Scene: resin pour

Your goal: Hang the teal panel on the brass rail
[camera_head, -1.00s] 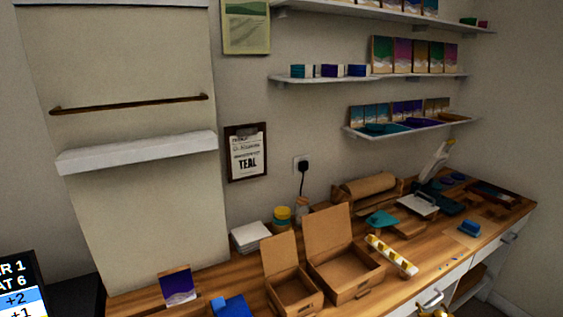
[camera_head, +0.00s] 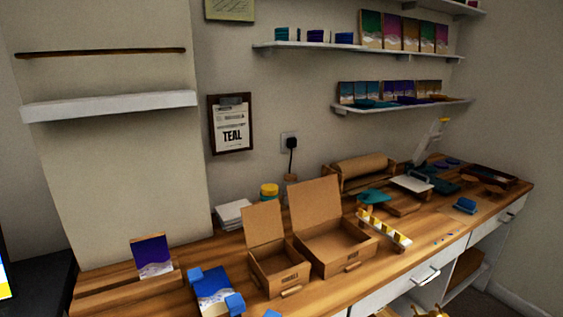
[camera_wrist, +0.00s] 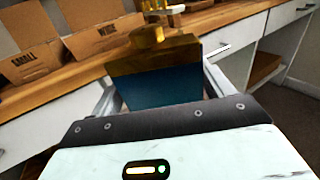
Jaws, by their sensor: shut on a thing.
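In the wrist view my gripper (camera_wrist: 160,85) is shut on the teal panel (camera_wrist: 160,92). The panel's dark teal face shows between the grey fingers, with a brownish wooden edge and a gold-coloured piece above it. The panel's lower part is hidden by the gripper body. The brass rail (camera_head: 100,53) is a thin dark bar on the pale wall panel at upper left in the head view, and nothing hangs on it. My gripper is well away from the rail. At the head view's bottom edge, only small gold-coloured bits show, which I cannot identify surely.
A white ledge (camera_head: 110,106) juts out below the rail. A clipboard (camera_head: 231,125) reading TEAL hangs to its right. The bench holds a purple panel (camera_head: 152,255), a blue-white panel with blue corner blocks (camera_head: 212,290) and open cardboard boxes (camera_head: 333,242). Shelves (camera_head: 400,106) hold more panels.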

